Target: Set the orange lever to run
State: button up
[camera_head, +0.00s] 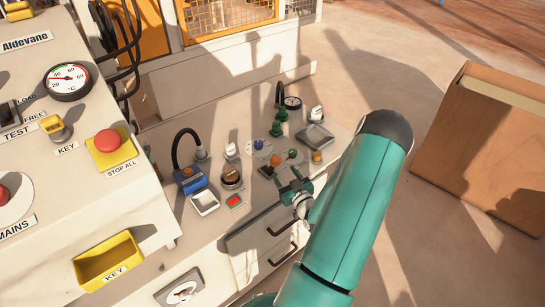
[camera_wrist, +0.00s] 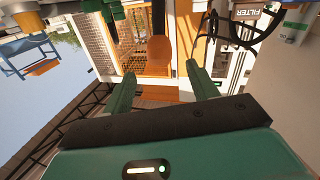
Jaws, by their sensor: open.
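My gripper (camera_head: 291,184) is over the front edge of the low bench top, its two green fingers apart with nothing between them. It also shows open in the wrist view (camera_wrist: 162,84). No part is clearly readable as the orange lever. Small orange knobs show on the bench: one on a blue box (camera_head: 187,172), and one on a dark base (camera_head: 274,161) just beyond my fingers. My gripper and arm may hide parts of the bench. No run marking is readable.
A red push button (camera_head: 235,201), a white rocker switch (camera_head: 205,202) and a green valve (camera_head: 281,129) crowd the bench. The taller panel with the STOP ALL button (camera_head: 108,141) rises at left. A wooden crate (camera_head: 485,150) stands right; open floor lies between.

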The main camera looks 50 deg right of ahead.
aim_at(273, 157)
jog(key=x, duration=1)
jog(key=shift+w+d, duration=0.1)
jog(key=shift+w, duration=0.05)
